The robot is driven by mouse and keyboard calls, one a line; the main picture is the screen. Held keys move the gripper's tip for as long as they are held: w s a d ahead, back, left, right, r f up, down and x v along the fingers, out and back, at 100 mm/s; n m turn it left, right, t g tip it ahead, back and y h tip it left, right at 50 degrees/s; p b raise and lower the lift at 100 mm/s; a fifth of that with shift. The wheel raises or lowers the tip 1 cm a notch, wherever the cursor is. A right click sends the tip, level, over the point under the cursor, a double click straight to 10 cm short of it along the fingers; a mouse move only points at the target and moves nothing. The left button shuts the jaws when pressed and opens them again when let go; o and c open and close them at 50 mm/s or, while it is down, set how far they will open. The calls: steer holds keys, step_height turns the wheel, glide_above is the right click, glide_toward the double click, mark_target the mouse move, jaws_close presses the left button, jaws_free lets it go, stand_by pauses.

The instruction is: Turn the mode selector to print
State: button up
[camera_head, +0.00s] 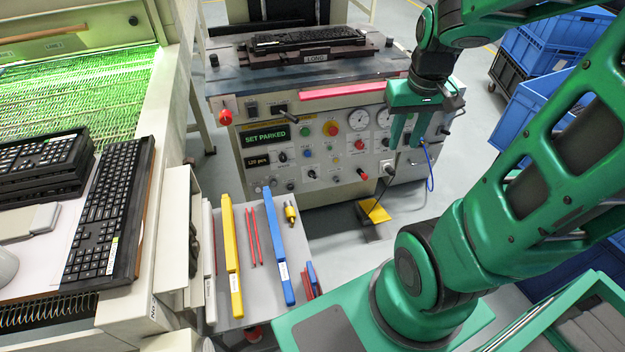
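The grey control panel (340,185) of the printing machine faces me in the head view. It carries several small black knobs, among them one beside the lower display (282,156) and one lower down (312,173). I cannot tell which is the mode selector, as the labels are too small to read. The upper display (265,137) reads "SET PARKED". My gripper (407,141) points down in front of the panel's right part, near the gauges. Its two green fingers are apart, with nothing seen between them. The fingers hide part of the panel.
A red bar (342,90) runs along the machine's front edge, and a keyboard (308,37) lies on top. A yellow pedal (374,211) is on the floor below. A tool shelf (262,290) stands at front left. Blue crates (540,90) are at right.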

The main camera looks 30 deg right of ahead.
steer(key=w+d+f+n+t, duration=0.2)
steer(key=w+f, duration=0.3)
steer(key=w, duration=0.6)
steer(key=n+t, duration=0.6)
steer(key=n, duration=0.1)
glide_above(312, 176)
steer(key=s+d, duration=0.2)
steer(key=s, duration=0.4)
step_height(312, 176, down, 22)
steer(key=s+a+f+n+t+h, duration=0.1)
steer(key=s+a+f+t, duration=0.15)
steer(key=f, duration=0.75)
steer(key=s+a+f+n+t, duration=0.1)
steer(key=s+f+t, duration=0.2)
steer(key=f, duration=0.7)
steer(key=shift+g+h, duration=0.25)
steer(key=shift+h, duration=0.05)
steer(key=x, duration=1.1)
steer(key=shift+a+r, duration=0.25)
jaws_close()
